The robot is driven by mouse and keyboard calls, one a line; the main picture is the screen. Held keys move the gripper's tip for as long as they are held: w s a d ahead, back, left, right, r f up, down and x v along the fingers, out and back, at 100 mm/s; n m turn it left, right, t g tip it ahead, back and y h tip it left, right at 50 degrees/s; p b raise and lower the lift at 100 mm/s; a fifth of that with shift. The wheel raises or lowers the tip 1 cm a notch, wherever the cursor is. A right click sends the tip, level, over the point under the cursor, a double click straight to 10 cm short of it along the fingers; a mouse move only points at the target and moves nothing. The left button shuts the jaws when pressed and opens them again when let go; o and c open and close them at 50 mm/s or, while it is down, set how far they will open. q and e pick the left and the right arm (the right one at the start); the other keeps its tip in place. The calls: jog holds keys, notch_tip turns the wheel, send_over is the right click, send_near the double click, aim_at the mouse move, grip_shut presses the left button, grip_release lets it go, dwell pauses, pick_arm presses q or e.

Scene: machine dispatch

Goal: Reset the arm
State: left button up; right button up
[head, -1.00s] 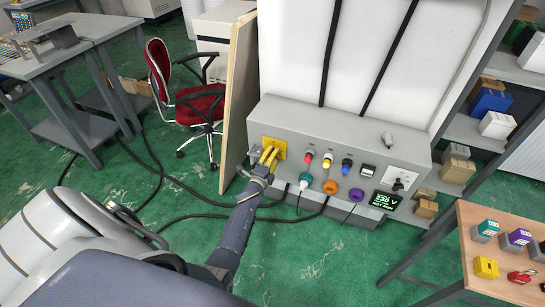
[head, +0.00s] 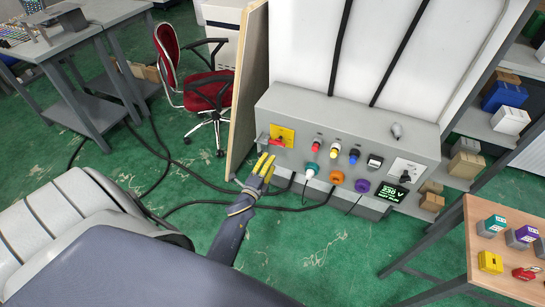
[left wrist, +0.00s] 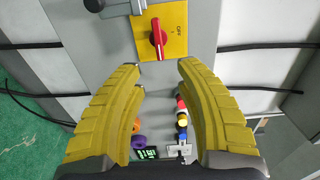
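My left gripper (head: 264,165) is in front of the grey control panel (head: 340,128), just below the yellow switch plate (head: 287,131). The plate's red handle (head: 275,140) is uncovered. In the left wrist view, the two yellow fingers are spread with nothing between them, forming the open gripper (left wrist: 160,76). The red handle (left wrist: 158,38) stands beyond the fingertips, apart from them, on the yellow plate (left wrist: 177,22), which is marked OFF. My right gripper is not in view.
The panel carries red, yellow and blue buttons, teal, orange and purple connectors and a green-lettered display (head: 382,194). A wooden table (head: 500,262) with small coloured blocks stands at right. A red chair (head: 205,88) and a grey workbench (head: 62,45) are at left.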

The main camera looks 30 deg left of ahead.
pick_arm(q)
jog(key=shift+s+d, duration=0.1)
jog(key=shift+s, duration=0.4)
jog(key=s+d+f+n+g+h, duration=0.1)
jog(key=s+d+f+n+g, duration=0.4)
jog(key=f, duration=0.6)
jog(key=s+d+f+n+g, duration=0.1)
jog(key=s+f+n, duration=0.1)
jog(key=s+f, duration=0.7)
jog(key=s+d+f+n+g+h, duration=0.1)
jog(key=s+d+f+n+g, duration=0.25)
jog(key=f, duration=0.95)
jog(key=s+d+f+g, duration=0.1)
jog(key=s+f, duration=0.3)
jog(key=s, duration=0.7)
jog(key=s+d+f+n+g, duration=0.1)
jog(key=s+f+g, duration=0.2)
jog(key=s, duration=0.8)
jog(key=s+d+f+n+g, duration=0.1)
jog(key=s+f+g, duration=0.2)
jog(key=s, duration=0.9)
notch_tip(320, 180, down, 4)
jog(key=shift+r+h, duration=0.1)
jog(key=shift+h, duration=0.3)
